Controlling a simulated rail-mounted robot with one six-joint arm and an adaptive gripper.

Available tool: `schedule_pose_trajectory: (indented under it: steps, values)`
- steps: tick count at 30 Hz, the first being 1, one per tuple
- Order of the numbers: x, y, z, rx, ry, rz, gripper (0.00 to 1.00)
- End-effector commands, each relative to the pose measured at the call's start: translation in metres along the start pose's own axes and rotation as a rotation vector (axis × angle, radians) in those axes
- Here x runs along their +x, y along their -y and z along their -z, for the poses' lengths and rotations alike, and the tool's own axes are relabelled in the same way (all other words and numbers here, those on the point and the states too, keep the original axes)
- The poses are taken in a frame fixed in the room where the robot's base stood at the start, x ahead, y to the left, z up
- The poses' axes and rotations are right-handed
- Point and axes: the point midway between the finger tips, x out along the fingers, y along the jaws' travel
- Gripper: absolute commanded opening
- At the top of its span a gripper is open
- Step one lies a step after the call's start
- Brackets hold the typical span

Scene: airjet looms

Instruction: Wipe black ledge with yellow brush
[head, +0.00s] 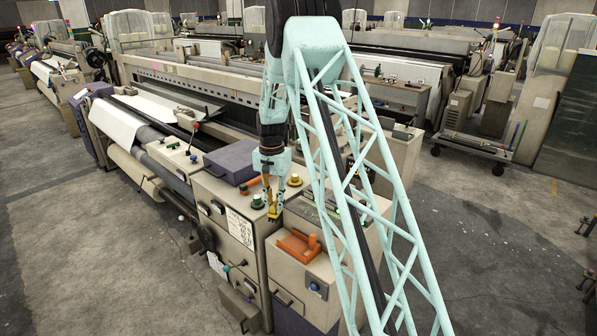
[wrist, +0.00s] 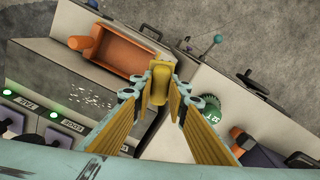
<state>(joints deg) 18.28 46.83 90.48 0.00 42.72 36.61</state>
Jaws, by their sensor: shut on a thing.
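My gripper (head: 272,208) points down over the cabinet tops at the end of the near loom. In the wrist view its two yellow-padded fingers (wrist: 160,88) are closed on a yellow block, which I take to be the yellow brush (wrist: 157,83). The brush also shows as a small yellow patch under the fingers in the head view (head: 273,217). It is over or near the seam beside the orange tray; I cannot tell whether it touches the surface. The fingers hide part of it. I cannot clearly single out the black ledge.
An orange tray (head: 299,246) sits on the cabinet just in front of my gripper. A green knob (wrist: 211,112) is close to the fingers. White specks (wrist: 90,98) lie on a grey surface near labelled controls. A dark purple box (head: 233,161) stands behind left.

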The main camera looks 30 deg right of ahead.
Motion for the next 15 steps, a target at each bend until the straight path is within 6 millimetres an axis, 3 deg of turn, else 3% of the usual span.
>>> schedule_pose_trajectory:
  steps: [1,6,15]
  values:
    - [-0.014,-0.007,0.017,0.044,-0.002,0.002,0.06]
    - [-0.044,-0.029,0.061,0.192,-0.002,0.002,0.06]
    - [-0.073,-0.055,0.103,0.346,0.000,0.000,0.06]
